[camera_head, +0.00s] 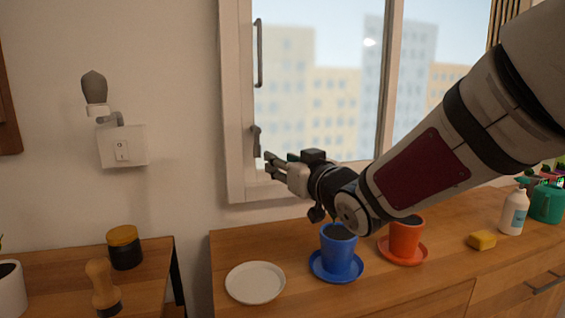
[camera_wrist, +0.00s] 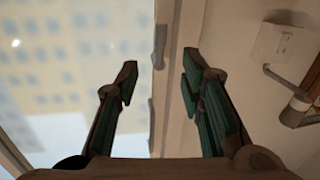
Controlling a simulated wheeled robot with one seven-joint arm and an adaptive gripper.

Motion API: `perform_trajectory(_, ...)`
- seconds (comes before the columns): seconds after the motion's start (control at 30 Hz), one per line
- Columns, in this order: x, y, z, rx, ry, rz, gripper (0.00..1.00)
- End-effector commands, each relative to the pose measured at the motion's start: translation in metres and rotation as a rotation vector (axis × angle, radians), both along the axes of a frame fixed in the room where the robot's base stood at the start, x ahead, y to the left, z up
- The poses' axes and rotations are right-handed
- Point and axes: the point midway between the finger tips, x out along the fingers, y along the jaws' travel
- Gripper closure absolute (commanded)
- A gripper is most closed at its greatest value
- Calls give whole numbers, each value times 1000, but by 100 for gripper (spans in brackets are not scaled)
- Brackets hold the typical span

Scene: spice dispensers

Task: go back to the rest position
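My gripper (camera_head: 270,165) is raised in front of the window, above the wooden counter, with its fingers pointing left near the lower window handle (camera_head: 256,141). In the wrist view my gripper (camera_wrist: 158,80) has its two fingers apart, with nothing between them but the window frame behind. The arm reaches in from the upper right. The blue pot (camera_head: 338,250) on its blue saucer and the orange pot (camera_head: 405,238) on its orange saucer stand below the arm.
A white plate (camera_head: 255,283) lies on the wooden counter (camera_head: 226,243). A yellow sponge (camera_head: 482,240), a white bottle (camera_head: 514,213) and a green watering can (camera_head: 547,203) are at right.

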Motion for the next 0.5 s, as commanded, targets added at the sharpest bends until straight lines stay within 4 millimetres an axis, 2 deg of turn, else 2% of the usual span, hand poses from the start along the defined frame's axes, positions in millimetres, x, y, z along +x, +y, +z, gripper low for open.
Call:
perform_trajectory(0.13,-2,-5,0,-13,13,-17,64)
perform_trajectory(0.27,-14,-31,-2,-68,83,-97,64)
perform_trajectory(0.37,-35,-65,-9,-126,184,-195,64)
perform_trajectory(0.5,-82,-113,-26,-187,363,-325,64)
